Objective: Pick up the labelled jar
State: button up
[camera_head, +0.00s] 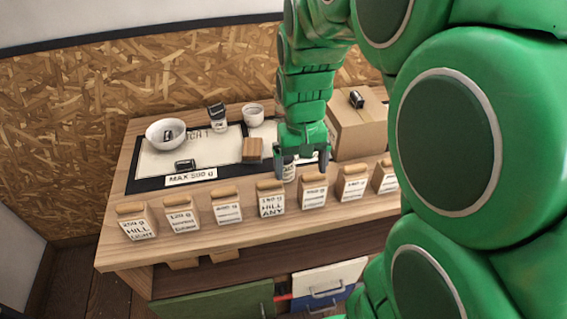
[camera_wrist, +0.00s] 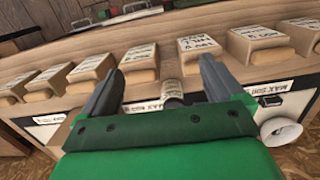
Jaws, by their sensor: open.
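The labelled jar (camera_head: 289,173) is a small, pale container with dark print, standing on the wooden counter behind the row of bags. My gripper (camera_head: 300,162) is open, pointing down right at the jar and partly covering it. In the wrist view, the jar (camera_wrist: 172,89) shows in the gap between the two grey fingers of my gripper (camera_wrist: 162,67). I cannot tell whether a finger touches it. Nothing is held.
Several labelled paper bags (camera_head: 271,199) line the counter's front edge, close to the jar. A wooden block (camera_head: 253,149) lies left of my gripper, and a cardboard box (camera_head: 357,137) stands right. A white bowl (camera_head: 153,141) sits on a board marked MAX 500 g (camera_head: 150,161).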

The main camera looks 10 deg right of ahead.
send_over(285, 167)
jog(key=w, duration=0.3)
jog(key=shift+t, duration=0.4)
jog(key=f, duration=0.8)
jog(key=shift+s+d+f, duration=0.1)
jog(key=shift+s+d, duration=0.05)
jog(key=shift+d, duration=0.25)
jog(key=shift+s+a+f, duration=0.1)
jog(key=shift+f, duration=1.9)
jog(key=shift+s+a+f, duration=0.1)
jog(key=shift+f, duration=1.85)
jog(key=c, duration=1.3)
jog(key=shift+r, duration=0.1)
